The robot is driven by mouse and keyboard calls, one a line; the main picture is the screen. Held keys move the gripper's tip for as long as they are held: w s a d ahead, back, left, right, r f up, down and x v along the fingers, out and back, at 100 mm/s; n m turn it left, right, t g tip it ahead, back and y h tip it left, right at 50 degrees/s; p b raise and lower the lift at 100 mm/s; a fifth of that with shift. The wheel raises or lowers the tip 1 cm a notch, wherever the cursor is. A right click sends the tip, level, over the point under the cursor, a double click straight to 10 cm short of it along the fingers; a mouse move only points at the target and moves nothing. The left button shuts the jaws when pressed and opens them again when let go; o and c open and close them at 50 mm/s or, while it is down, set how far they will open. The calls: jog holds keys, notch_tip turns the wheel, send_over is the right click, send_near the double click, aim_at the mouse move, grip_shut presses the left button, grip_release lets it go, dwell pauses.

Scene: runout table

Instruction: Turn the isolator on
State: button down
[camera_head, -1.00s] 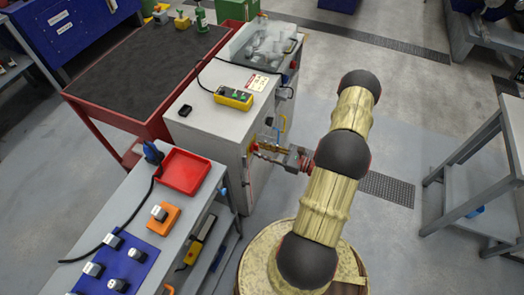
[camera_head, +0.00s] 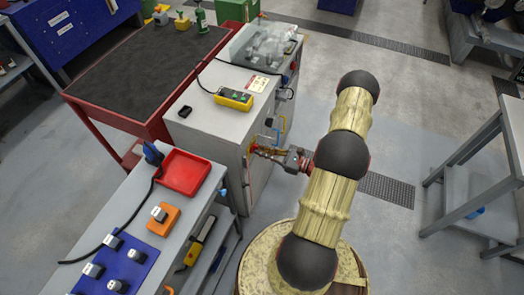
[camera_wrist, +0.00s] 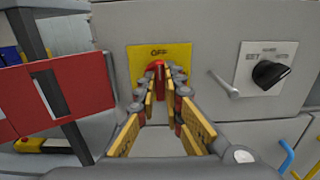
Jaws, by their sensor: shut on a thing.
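The isolator is a red handle (camera_wrist: 157,66) on a yellow plate (camera_wrist: 181,53) marked OFF, on the grey cabinet front. In the wrist view my gripper (camera_wrist: 163,78) has its two yellow-padded fingers on either side of the red handle, shut on it. The fingers hide part of the handle, so its exact angle is hard to tell. In the head view my gripper (camera_head: 257,150) reaches left to the front of the grey cabinet (camera_head: 206,133), and the handle is too small to make out there.
Right of the isolator are a metal lever (camera_wrist: 224,85) and a black rotary knob (camera_wrist: 269,73) on a white plate. Blue (camera_wrist: 287,156) and yellow pipes are at lower right. A bench with a red tray (camera_head: 183,171) stands beside the cabinet.

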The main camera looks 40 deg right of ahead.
dwell(0.4)
jog(key=shift+w+d+f+m+p, duration=0.15)
jog(key=shift+m+p, duration=1.2)
jog(key=shift+m, duration=3.05)
jog(key=shift+s+d+f+m+p, duration=0.15)
jog(key=shift+m+p, duration=1.15)
jog(key=shift+m, duration=3.1)
jog(key=shift+w, duration=0.1)
jog(key=c, duration=2)
grip_release()
jog(key=shift+c, duration=0.2)
jog(key=shift+o, duration=0.7)
